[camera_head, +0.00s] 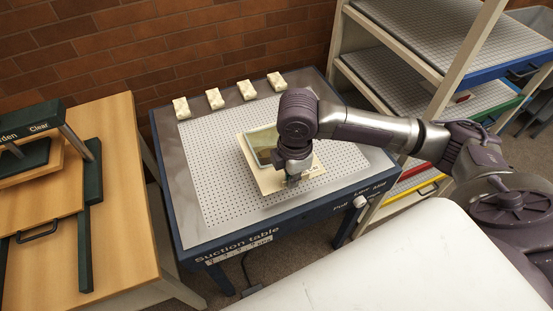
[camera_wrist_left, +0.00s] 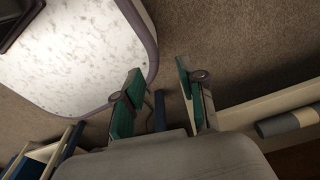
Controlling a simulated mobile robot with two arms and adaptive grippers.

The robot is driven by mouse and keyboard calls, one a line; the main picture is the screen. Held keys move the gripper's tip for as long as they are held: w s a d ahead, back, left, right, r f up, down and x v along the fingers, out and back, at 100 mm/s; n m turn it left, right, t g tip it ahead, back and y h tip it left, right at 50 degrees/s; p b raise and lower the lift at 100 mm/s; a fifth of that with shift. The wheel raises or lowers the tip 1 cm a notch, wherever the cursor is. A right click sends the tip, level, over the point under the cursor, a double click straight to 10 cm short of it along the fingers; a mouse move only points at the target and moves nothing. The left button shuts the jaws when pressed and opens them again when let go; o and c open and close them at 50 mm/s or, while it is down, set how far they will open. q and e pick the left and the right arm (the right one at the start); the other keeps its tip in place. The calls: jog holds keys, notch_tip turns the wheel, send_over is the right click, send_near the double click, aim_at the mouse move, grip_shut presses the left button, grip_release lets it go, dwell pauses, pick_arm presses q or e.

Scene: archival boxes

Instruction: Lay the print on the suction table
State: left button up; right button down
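The print (camera_head: 262,141), a greenish-grey picture on a cream sheet or mount, lies over the middle of the perforated top of the suction table (camera_head: 210,190). I cannot tell whether it rests flat. My right gripper (camera_head: 292,181) points down at the near right edge of the cream sheet, and its wrist covers part of the picture. Its fingers are too small and hidden to show whether they grip the edge. My left gripper (camera_wrist_left: 160,82) shows in the left wrist view with its green-padded fingers apart and nothing between them. It is not in the head view.
Several cream blocks (camera_head: 214,98) line the table's back edge. A wooden bench (camera_head: 120,190) with a green-framed press stands at left. A shelf rack (camera_head: 400,85) with grey grid trays stands at right. A white rounded surface (camera_head: 410,265) fills the front.

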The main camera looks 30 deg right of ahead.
jog(key=w+f, duration=0.1)
jog(key=w+d+f, duration=0.1)
jog(key=w, duration=0.1)
jog(key=w+f, duration=0.1)
jog(key=w, duration=0.1)
jog(key=shift+w+d+f, duration=0.15)
jog(key=shift+w+f, duration=0.05)
jog(key=shift+w, duration=0.05)
jog(key=w, duration=0.1)
jog(key=f, duration=0.1)
jog(key=w, duration=0.1)
jog(key=shift+w+d+f, duration=0.25)
jog(key=shift+w+f, duration=0.05)
jog(key=shift+f, duration=0.05)
jog(key=shift+s+f+p, duration=0.1)
jog(key=shift+f+p, duration=0.25)
jog(key=shift+f, duration=0.05)
notch_tip(320, 180, down, 3)
pick_arm(q)
jog(key=shift+s+a+r, duration=0.1)
jog(key=shift+s+r, duration=0.25)
jog(key=shift+r, duration=0.25)
pick_arm(e)
jog(key=shift+f, duration=0.1)
pick_arm(q)
jog(key=shift+s, duration=0.2)
pick_arm(e)
jog(key=c, duration=1.3)
grip_release()
jog(key=shift+f, duration=0.1)
